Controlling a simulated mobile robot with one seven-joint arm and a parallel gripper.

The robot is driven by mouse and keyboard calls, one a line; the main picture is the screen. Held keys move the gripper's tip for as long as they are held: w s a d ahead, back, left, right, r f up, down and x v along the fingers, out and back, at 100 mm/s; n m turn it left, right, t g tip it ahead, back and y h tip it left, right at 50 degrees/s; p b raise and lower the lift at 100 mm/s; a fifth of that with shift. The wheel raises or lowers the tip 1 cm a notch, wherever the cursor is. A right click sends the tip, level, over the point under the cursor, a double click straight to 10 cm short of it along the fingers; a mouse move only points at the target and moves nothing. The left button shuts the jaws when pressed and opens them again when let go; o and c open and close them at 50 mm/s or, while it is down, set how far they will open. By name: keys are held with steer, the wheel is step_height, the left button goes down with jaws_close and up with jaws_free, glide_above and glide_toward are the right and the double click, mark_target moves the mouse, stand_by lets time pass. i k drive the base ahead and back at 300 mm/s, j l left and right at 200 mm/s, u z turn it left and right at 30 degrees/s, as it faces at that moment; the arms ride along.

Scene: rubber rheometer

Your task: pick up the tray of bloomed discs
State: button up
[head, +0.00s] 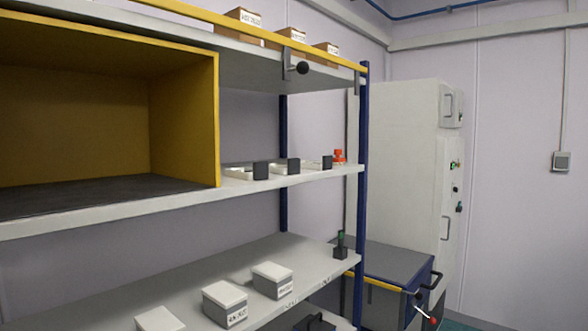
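Several shallow white trays (240,173), each with a dark block or plate at its right front, stand in a row on the middle shelf (290,180), right of a yellow-walled box. They are seen nearly edge-on from a distance. I cannot make out any discs in them or tell which tray holds bloomed discs. My gripper is not in view.
A small orange-red object (339,156) stands at the row's right end. Lidded white boxes (225,303) and a small dark stand (341,247) are on the lower shelf. A blue post (362,190) bounds the rack. A grey cabinet (400,170) stands beyond.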

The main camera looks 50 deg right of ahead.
mark_target(293, 167)
steer(key=k+l+z, duration=0.15)
steer(key=l, duration=0.2)
steer(key=k+l+z, duration=0.15)
steer(key=l, duration=0.25)
steer(key=k+l+z, duration=0.2)
steer(key=l, duration=0.2)
